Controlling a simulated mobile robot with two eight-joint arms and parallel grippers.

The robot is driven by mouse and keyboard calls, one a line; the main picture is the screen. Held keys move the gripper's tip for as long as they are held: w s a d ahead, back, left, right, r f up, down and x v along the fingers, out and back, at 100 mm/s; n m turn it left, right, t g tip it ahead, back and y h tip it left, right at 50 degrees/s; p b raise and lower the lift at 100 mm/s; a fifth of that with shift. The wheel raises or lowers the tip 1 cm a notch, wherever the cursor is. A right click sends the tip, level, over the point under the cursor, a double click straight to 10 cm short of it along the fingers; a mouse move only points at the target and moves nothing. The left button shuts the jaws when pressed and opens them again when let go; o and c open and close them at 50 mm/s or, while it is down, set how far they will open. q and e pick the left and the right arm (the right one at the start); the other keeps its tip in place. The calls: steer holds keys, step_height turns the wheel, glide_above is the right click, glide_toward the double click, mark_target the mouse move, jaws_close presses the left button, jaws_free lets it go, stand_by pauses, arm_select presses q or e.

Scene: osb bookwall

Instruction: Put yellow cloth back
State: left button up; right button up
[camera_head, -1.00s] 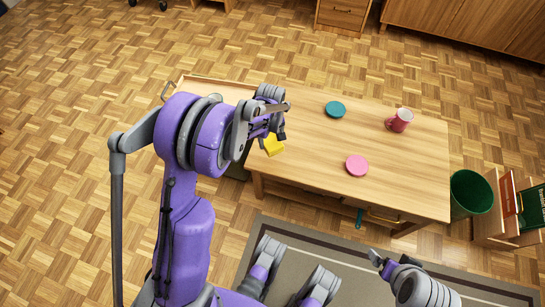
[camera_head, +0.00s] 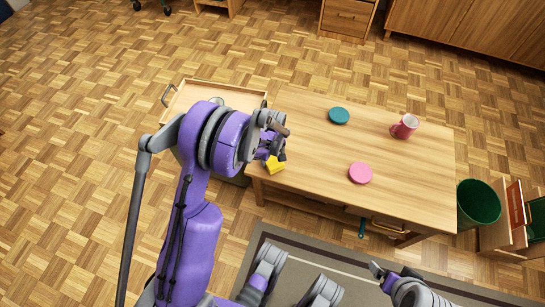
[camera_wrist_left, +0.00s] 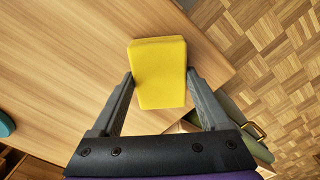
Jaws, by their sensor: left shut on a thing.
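The yellow cloth (camera_head: 275,166) is a small, block-like piece near the front left corner of the wooden table (camera_head: 315,150). My left gripper (camera_head: 271,157) is shut on it. In the left wrist view the cloth (camera_wrist_left: 160,65) sits between my two fingers, over the table top near its edge. I cannot tell whether it touches the table. My right gripper (camera_head: 384,273) is low at the right in the head view, apart from the table; its jaws are unclear.
An open wooden drawer or tray with a handle (camera_head: 215,93) lies left of the table, partly behind my left arm. A teal disc (camera_head: 339,116), a pink disc (camera_head: 360,173) and a red mug (camera_head: 404,127) rest on the table. A green bin (camera_head: 479,203) stands right.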

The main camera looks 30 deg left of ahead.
arm_select(q)
steer(key=o, duration=1.2)
steer(key=shift+f, duration=0.1)
steer(key=shift+c, duration=0.2)
steer(key=shift+r+p, duration=0.3)
steer(key=shift+r, duration=0.15)
step_height(320, 180, up, 11)
steer(key=p, duration=0.3)
steer(key=s+d+r+m+t, duration=0.2)
steer(key=s+d+r+m, duration=0.35)
steer(key=s+r, duration=0.45)
steer(key=s+d+r+m+t, duration=0.1)
steer(key=s+d+m, duration=0.1)
steer(key=s, duration=0.4)
steer(key=s+d+r+m+t, duration=0.1)
steer(key=s+d+r+m, duration=0.1)
steer(key=s, duration=0.4)
steer(key=shift+s+d+m, duration=0.4)
steer(key=shift+d+m, duration=0.05)
steer(key=shift+m, duration=0.7)
